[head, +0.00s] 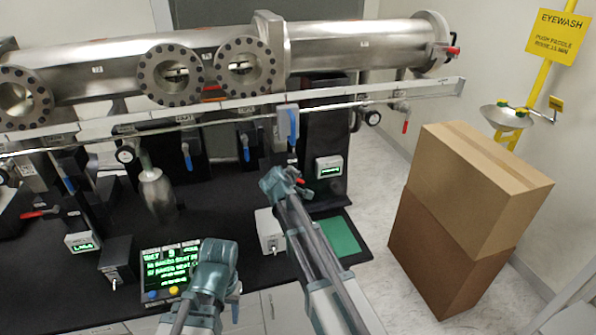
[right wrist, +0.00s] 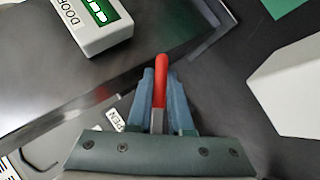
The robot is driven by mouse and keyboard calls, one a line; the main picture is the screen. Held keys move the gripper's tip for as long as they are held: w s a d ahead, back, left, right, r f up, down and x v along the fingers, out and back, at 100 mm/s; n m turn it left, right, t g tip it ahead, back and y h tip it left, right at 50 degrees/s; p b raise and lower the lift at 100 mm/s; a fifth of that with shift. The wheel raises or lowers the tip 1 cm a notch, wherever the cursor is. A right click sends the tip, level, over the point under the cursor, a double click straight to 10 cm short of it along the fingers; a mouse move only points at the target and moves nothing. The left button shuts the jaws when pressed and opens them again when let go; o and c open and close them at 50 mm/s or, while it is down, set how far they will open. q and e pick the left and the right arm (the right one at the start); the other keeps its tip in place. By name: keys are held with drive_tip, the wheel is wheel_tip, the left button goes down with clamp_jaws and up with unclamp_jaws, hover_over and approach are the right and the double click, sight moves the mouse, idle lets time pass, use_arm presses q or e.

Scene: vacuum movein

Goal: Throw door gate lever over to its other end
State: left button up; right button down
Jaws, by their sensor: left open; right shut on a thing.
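The door gate lever has a red grip (right wrist: 160,80) and a grey metal shank, seen in the middle of the right wrist view. A small red part of it (head: 300,181) shows beside my right gripper (head: 280,181) in the head view. My right gripper's blue-grey fingers (right wrist: 160,95) are shut on the lever from both sides, and the red tip sticks out past them. An "OPEN" label (right wrist: 115,121) lies to the left of the fingers. My left gripper (head: 217,254) is open and empty near the front of the bench; its fingers are hard to make out.
A white box marked "DOOR" with a green display (right wrist: 95,22) is close by; it also shows in the head view (head: 329,167). A small pale box (head: 270,230), a green mat (head: 341,236) and a lit control panel (head: 170,268) are nearby. Steel chamber pipework (head: 330,50) runs behind.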

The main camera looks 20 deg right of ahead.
drive_tip(key=shift+s+a+f+m+g+y, duration=0.15)
drive_tip(key=shift+a+f+m+y, duration=0.25)
drive_tip(key=shift+a+m+y, duration=0.75)
drive_tip(key=shift+w+a+f+m+g+y, duration=0.1)
drive_tip(key=shift+a+f+m+y, duration=0.4)
drive_tip(key=shift+y, duration=1.2)
drive_tip(key=shift+s+a+f+m+g+y, duration=0.2)
drive_tip(key=shift+a+m+y, duration=0.6)
drive_tip(key=shift+y, duration=0.65)
drive_tip(key=shift+w+a, duration=0.1)
drive_tip(key=shift+a, duration=0.25)
drive_tip(key=c, duration=1.1)
unclamp_jaws()
drive_tip(key=shift+o, duration=1.3)
drive_tip(key=shift+a, duration=0.2)
drive_tip(key=shift+d, duration=0.1)
drive_tip(key=shift+d, duration=0.1)
